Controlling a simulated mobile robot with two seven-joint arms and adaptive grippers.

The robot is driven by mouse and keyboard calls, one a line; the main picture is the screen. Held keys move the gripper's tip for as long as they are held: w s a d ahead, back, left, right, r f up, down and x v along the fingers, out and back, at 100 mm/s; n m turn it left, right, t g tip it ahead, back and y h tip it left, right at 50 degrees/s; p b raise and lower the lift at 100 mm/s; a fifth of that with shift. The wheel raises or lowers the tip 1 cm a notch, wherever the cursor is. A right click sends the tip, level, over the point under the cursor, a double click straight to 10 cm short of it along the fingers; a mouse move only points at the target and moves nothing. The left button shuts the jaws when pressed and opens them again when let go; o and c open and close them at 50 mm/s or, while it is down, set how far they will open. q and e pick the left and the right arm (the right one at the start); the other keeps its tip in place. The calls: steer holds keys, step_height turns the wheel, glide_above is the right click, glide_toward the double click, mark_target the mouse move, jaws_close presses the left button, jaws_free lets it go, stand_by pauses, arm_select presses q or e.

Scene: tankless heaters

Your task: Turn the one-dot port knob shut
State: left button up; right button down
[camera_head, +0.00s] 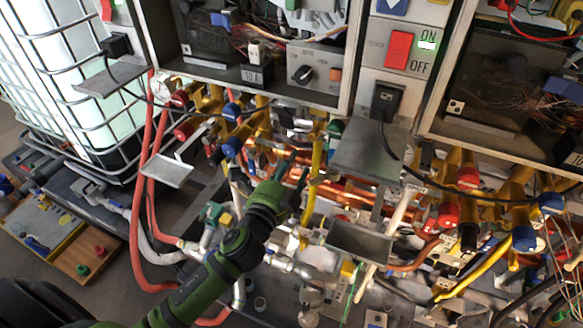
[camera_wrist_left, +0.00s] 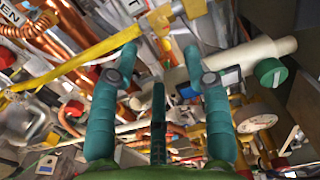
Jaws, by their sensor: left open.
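My left gripper (camera_head: 296,186) reaches in from the lower left among the pipes below the heaters. Several red and blue port knobs sit on brass fittings under the heaters. A blue knob (camera_head: 231,147) and a red knob (camera_head: 183,132) are up and left of the gripper. Another red knob (camera_head: 467,178) and blue knob (camera_head: 523,238) are at the right. I cannot make out dots on any knob, so I cannot tell which is the one-dot one. My right gripper is not in view.
A white pipe with a green cap (camera_wrist_left: 270,73) lies beyond the fingers in the wrist view. A yellow tube (camera_head: 315,170) runs close beside my gripper. Grey metal brackets (camera_head: 372,150) stick out to its right. Red hoses (camera_head: 137,215) hang at the left. Room is tight.

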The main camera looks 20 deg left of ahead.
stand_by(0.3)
arm_select(q)
steer(key=s+a+f+n+g+y, duration=0.35)
steer(key=s+f+n+g, duration=0.35)
steer(key=s+f+n, duration=0.3)
steer(key=s+d+f+n+g+h, duration=0.2)
steer(key=s+f+n+g, duration=0.15)
steer(key=s, duration=0.45)
steer(key=s+d+f+n+g+h, duration=0.1)
steer(key=s+f+n+g, duration=0.25)
steer(key=s, duration=0.45)
steer(key=s+f+m+g+b, duration=0.1)
steer(key=s+f+g+b, duration=0.2)
steer(key=f, duration=2.4)
steer(key=s+a+f+b, duration=0.1)
steer(key=s+a+f, duration=0.1)
steer(key=s+f, duration=1.1)
steer(key=s, duration=0.3)
steer(key=shift+a+f, duration=0.2)
steer(key=shift+f, duration=0.15)
